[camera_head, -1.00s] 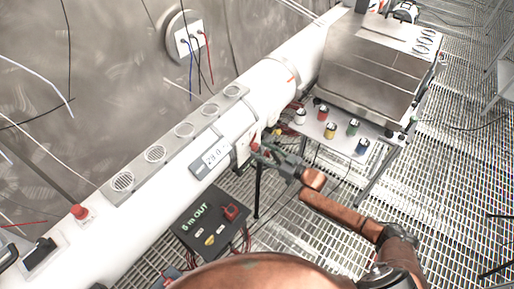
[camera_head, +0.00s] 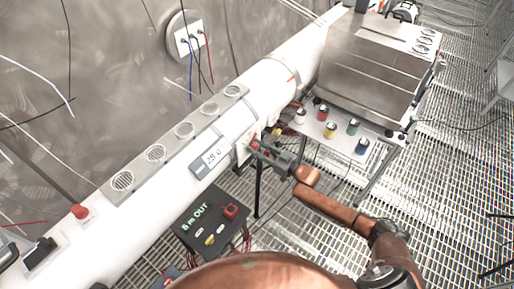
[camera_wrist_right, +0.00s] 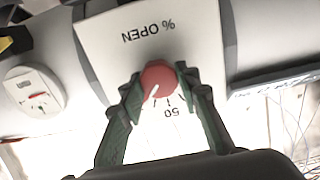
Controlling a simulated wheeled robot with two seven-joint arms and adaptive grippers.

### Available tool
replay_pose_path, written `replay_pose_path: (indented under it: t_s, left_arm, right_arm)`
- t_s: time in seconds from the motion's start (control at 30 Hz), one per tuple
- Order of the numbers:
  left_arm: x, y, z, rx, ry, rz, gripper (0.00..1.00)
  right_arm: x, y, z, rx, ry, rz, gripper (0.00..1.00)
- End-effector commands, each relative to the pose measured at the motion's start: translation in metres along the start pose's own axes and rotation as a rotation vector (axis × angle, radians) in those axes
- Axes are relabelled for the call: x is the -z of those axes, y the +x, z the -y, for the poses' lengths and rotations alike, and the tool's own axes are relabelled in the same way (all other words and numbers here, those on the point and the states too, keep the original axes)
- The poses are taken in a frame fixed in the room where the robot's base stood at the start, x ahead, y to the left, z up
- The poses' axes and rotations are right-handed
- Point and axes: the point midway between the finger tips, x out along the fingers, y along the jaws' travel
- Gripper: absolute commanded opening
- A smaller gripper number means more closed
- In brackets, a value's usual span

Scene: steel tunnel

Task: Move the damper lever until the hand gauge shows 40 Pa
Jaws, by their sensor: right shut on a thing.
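The damper lever shows in the right wrist view as a red knob (camera_wrist_right: 158,78) with a white pointer line, on a white plate (camera_wrist_right: 120,45) marked "% OPEN" and "50". My right gripper (camera_wrist_right: 163,92) is shut on the knob, a green finger on each side; most of the scale is partly covered. In the head view my right gripper (camera_head: 262,149) reaches the side of the white duct. A grey gauge with a lit display (camera_head: 212,158) sits on the duct beside it; its small digits look like the high twenties, but are blurred. My left gripper is not in view.
A round dial with a red needle (camera_wrist_right: 36,95) is left of the plate. A black box marked "8 m OUT" (camera_head: 210,222) stands below the duct. A red button (camera_head: 79,211) is on the duct.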

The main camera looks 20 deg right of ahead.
Motion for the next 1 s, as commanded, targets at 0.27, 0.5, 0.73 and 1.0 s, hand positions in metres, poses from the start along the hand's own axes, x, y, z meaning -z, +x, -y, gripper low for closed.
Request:
replay_pose_path:
  t_s: [0.27,0.5,0.73,1.0]
  left_arm:
    - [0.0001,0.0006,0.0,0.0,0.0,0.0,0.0]
    - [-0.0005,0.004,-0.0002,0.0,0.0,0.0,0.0]
    - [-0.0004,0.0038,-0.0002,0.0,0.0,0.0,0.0]
    - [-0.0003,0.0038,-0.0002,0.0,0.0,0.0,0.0]
  right_arm:
    - [-0.0005,-0.0003,-0.0002,-0.001,-0.021,0.0,0.06]
    - [-0.0014,-0.0004,0.0004,-0.001,-0.207,0.001,0.06]
    - [-0.0007,-0.0004,0.0006,-0.001,-0.229,0.001,0.06]
    - [-0.0006,-0.0003,0.0007,0.0,-0.228,0.001,0.43]
